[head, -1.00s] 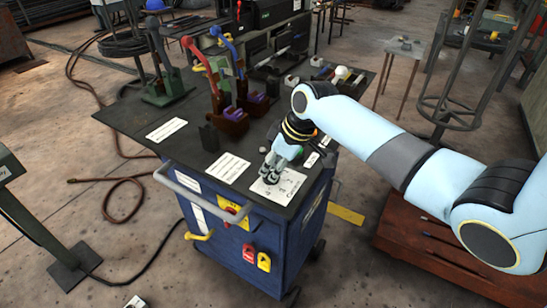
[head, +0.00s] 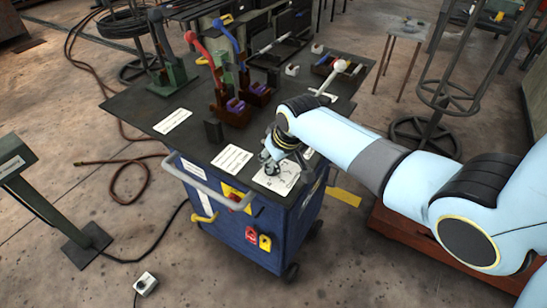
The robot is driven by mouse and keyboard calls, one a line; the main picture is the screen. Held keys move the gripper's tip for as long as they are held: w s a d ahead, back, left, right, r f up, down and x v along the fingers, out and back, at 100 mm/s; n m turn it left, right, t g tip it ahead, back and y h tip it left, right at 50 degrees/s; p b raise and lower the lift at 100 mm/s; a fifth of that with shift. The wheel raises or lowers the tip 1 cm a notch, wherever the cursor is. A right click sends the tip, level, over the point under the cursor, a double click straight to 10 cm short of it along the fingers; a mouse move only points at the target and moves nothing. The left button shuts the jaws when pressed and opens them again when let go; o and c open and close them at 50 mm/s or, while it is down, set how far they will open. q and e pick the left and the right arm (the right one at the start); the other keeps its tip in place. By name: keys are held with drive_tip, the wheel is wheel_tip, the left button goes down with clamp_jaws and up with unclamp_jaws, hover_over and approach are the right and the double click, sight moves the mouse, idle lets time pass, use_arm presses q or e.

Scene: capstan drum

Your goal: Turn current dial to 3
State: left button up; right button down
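A white dial plate (head: 284,180) with printed markings lies on the front right corner of the dark cart top. My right gripper (head: 268,164) is over the back left part of this plate, with its fingers pointing down. The dial knob itself is hidden or too small to make out behind the fingers, and I cannot tell whether they touch it. The fingers look close together, but their opening is too small to judge. My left gripper is not in view.
The blue cart (head: 240,231) has a grey handle (head: 207,185) and a red-and-yellow switch (head: 237,198) at its front. White label cards (head: 231,158) lie left of the gripper.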

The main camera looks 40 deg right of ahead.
drive_tip(key=shift+s+a+f, duration=0.1)
drive_tip(key=shift+s+f, duration=0.05)
drive_tip(key=c, duration=1.3)
unclamp_jaws()
drive_tip(key=shift+r, duration=0.2)
drive_tip(key=v, duration=1.1)
drive_tip(key=shift+r, duration=0.3)
